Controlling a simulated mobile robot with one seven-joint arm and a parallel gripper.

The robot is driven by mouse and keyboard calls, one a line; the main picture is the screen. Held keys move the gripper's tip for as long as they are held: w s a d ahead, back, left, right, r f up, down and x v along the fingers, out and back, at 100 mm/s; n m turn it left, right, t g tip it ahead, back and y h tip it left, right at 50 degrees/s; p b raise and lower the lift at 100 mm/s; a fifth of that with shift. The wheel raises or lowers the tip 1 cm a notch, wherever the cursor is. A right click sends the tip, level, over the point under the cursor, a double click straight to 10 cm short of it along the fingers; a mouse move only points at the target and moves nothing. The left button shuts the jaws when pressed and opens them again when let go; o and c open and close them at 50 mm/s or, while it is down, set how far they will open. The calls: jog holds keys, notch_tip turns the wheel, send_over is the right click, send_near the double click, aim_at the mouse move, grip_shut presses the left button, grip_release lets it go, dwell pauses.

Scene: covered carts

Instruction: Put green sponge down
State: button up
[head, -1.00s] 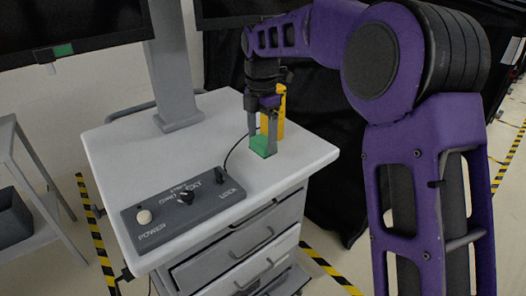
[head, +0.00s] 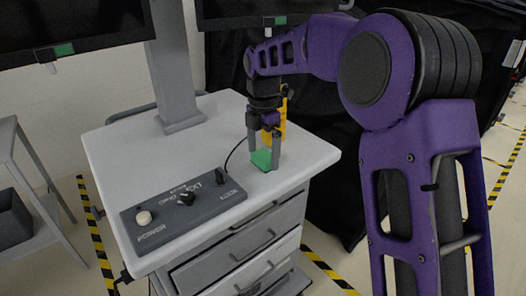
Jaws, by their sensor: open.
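The green sponge (head: 261,160) lies on the right part of the white cart top (head: 130,148), near the front right edge. My gripper (head: 264,158) points down over the sponge from above. Its two fingers are open, one at each side of the sponge, with their tips low near the cart top. Whether either finger touches the sponge is too small to tell.
A grey control box (head: 183,212) with knobs and a switch sits on the cart's front left. A yellow object (head: 284,128) stands just behind my gripper. A monitor post (head: 172,70) rises at the back. A grey shelf (head: 30,190) stands at left.

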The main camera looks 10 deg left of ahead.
aim_at(263, 156)
notch_tip(263, 156, up, 12)
jog(key=p, duration=0.2)
jog(key=shift+p, duration=0.35)
